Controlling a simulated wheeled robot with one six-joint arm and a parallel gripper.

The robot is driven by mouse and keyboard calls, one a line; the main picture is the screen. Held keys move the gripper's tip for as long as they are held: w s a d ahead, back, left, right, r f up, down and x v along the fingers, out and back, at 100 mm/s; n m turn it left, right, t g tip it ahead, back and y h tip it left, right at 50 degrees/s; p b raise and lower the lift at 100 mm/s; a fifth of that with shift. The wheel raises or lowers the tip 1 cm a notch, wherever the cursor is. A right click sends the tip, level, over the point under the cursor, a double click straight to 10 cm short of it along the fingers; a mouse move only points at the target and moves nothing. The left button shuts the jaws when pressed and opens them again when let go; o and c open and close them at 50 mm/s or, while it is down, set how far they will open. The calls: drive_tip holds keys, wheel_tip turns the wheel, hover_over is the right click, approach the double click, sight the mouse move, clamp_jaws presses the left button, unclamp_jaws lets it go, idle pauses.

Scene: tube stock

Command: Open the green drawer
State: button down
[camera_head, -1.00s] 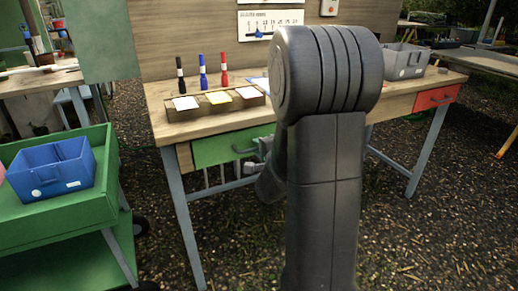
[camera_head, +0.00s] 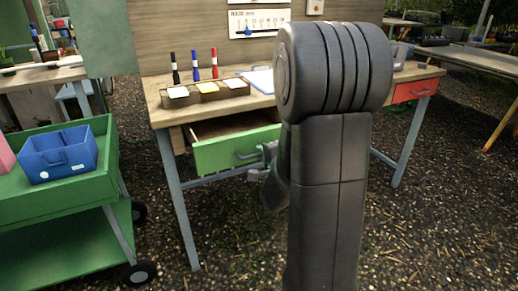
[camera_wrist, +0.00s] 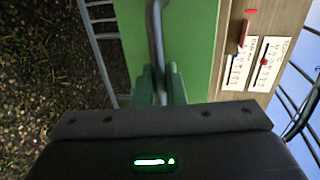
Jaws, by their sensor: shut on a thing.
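The green drawer (camera_head: 218,153) is in the left front of the workbench and stands partly pulled out, with its inside showing above the front panel. Its bar handle is on the front's right part. My gripper (camera_head: 267,153) is at the handle, partly hidden behind my arm in the head view. In the wrist view the green drawer front (camera_wrist: 190,45) fills the middle, and the grey handle (camera_wrist: 157,40) runs down between the fingers of my gripper (camera_wrist: 160,88), which are shut on it.
The workbench (camera_head: 155,92) carries several markers and a wooden tray (camera_head: 205,96). A red drawer (camera_head: 416,90) is shut at its right end. A green cart (camera_head: 75,211) with a blue bin (camera_head: 60,157) stands at the left. The ground before the bench is open.

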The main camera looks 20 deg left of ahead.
drive_tip(key=f+v, duration=0.2)
drive_tip(key=v, duration=0.7)
drive_tip(key=shift+s+d, duration=0.4)
drive_tip(key=shift+s, duration=0.05)
drive_tip(key=c, duration=1.6)
unclamp_jaws()
drive_tip(key=shift+c, duration=0.2)
drive_tip(key=shift+r, duration=0.1)
